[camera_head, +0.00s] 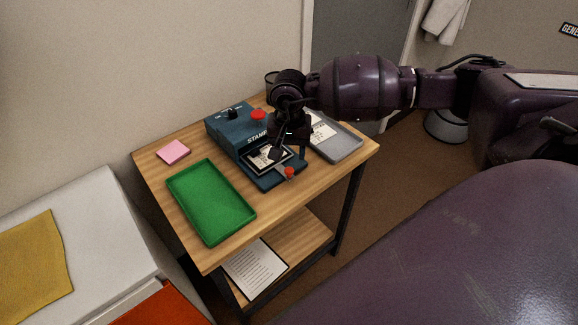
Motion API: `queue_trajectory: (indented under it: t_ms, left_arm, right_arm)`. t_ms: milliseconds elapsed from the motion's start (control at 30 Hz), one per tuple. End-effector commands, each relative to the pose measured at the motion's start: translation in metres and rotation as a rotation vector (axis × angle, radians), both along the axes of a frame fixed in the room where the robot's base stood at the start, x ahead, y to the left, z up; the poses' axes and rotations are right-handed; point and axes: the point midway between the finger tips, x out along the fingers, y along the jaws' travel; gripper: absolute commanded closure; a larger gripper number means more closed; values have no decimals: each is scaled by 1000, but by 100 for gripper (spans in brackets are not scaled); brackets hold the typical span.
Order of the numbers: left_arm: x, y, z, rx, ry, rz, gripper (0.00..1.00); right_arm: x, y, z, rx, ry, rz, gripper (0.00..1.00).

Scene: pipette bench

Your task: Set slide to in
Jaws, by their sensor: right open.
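A blue stamping device (228,129) stands on a wooden table, with a dark knob and a red button (258,115) on its top. Its slide (268,182) extends toward the table's front, with a pale card on it and a small red knob (289,172) at its front end. My right gripper (288,154) is open and points down over the slide, just behind the red knob. The arm hides part of the device's right side. I cannot tell whether the fingers touch the slide. My left gripper is not in view.
A green tray (183,195) lies left of the device, and a pink pad (173,152) sits at the back left. A grey tray (345,145) with a paper lies to the right. The table's front edge is clear. A lower shelf (300,235) holds a printed sheet.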

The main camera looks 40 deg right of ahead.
Motion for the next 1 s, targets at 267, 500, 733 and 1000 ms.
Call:
queue_trajectory:
  t_ms: [267, 500, 733, 1000]
  left_arm:
    - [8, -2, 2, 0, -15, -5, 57]
    - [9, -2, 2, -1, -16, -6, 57]
    - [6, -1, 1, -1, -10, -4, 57]
    - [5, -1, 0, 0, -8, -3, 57]
  right_arm:
    - [-1, 1, -45, 2, 4, -1, 48]
    - [0, 1, -60, 2, 1, -1, 48]
    - [0, 1, -61, 1, 0, 0, 48]
    - [0, 1, -61, 1, 0, 0, 78]
